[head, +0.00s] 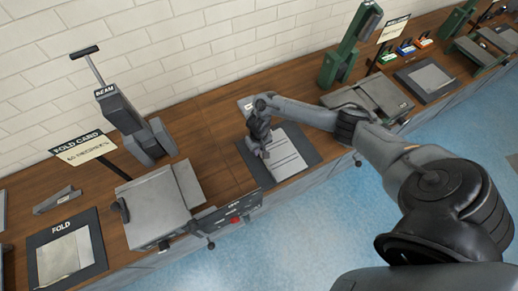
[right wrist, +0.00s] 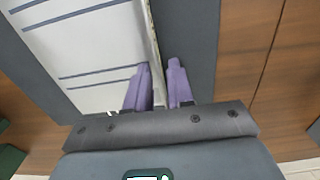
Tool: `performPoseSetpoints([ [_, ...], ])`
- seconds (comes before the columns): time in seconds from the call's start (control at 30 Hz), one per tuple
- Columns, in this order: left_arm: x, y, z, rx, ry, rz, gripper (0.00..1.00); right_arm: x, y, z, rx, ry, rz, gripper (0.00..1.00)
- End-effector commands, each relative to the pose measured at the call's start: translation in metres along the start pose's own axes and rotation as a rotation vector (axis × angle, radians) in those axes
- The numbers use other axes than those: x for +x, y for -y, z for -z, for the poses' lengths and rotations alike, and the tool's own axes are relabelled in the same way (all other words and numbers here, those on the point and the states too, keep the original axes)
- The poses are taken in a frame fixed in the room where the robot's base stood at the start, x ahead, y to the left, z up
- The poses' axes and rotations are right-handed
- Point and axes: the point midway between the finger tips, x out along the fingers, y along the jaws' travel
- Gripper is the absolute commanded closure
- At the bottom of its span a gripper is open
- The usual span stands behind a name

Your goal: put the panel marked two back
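A pale panel (head: 287,158) with dark lines across it lies over a dark mat (head: 310,152) in the middle of the bench in the head view. No number two is readable on it. My right gripper (head: 262,152) is at the panel's left edge, pointing down. In the right wrist view the panel (right wrist: 90,50) fills the upper left, and the two purple fingers of my right gripper (right wrist: 160,80) stand apart, one on each side of its edge. A gap shows between the fingers, and contact with the panel is not clear. My left gripper is not in view.
A grey bending machine (head: 155,205) stands left of the mat, with a dark control box (head: 228,212) at the bench's front edge. A beam stand (head: 130,125) is behind it. A green-posted machine (head: 345,65) stands to the right. Bare wood lies between mat and beam stand.

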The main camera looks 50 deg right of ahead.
Motion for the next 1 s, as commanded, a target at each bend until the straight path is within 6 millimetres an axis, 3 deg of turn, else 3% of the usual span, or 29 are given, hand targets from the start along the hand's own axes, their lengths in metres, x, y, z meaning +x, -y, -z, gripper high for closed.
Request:
performPoseSetpoints([
  [0.47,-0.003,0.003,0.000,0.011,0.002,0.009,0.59,-0.010,0.000,0.000,-0.001,0.000,0.001,0.72],
  [1.0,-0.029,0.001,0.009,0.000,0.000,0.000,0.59,-0.102,0.000,0.001,-0.001,-0.003,0.001,0.72],
])
